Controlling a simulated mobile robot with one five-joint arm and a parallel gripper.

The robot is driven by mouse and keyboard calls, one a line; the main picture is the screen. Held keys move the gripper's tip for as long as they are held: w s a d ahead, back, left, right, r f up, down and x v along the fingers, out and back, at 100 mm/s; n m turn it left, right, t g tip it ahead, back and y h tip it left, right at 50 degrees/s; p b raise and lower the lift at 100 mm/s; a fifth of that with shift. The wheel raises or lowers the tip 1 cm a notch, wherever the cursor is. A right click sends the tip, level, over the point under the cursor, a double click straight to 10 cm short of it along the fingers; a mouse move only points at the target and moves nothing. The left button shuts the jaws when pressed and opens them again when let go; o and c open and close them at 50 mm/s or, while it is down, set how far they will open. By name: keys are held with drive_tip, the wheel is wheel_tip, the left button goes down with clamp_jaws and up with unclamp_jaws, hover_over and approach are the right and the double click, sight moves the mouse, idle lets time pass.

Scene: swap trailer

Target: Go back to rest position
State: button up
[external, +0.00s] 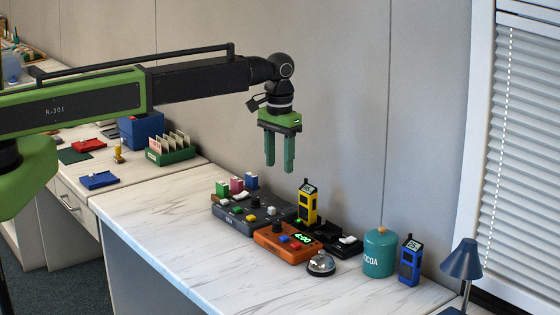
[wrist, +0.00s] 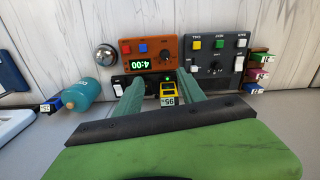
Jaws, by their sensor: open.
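My gripper (external: 279,167) hangs from the outstretched arm above the white marble desk, pointing down. Its two green fingers are apart with nothing between them in the external view. The wrist view shows the fingers (wrist: 161,88) spread, with a yellow handheld radio (wrist: 168,87) visible beyond and between them. In the external view this yellow radio (external: 307,203) stands upright in or against a black charger dock (external: 338,238), below and slightly right of my gripper. The gripper does not touch it.
On the desk are a dark control panel (external: 248,215), an orange clock box (external: 287,244), a bell (external: 320,263), a teal cocoa tin (external: 379,256), a blue radio (external: 410,262) and a blue lamp (external: 461,261). The wall stands close behind. The desk's front left is bare.

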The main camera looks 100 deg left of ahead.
drive_tip(key=w+d+f+m+b, duration=0.1)
drive_tip(key=w+d+m, duration=0.1)
drive_tip(key=d, duration=1.1)
drive_tip(key=w+d+f+m+b, duration=0.1)
drive_tip(key=w+d+m, duration=0.15)
drive_tip(key=d, duration=1.15)
drive_tip(key=s+d+m, duration=0.6)
drive_tip(key=s+d, duration=0.6)
drive_tip(key=d, duration=0.4)
drive_tip(key=shift+d+f, duration=0.2)
drive_tip(key=shift+f, duration=0.1)
drive_tip(key=shift+s, duration=0.15)
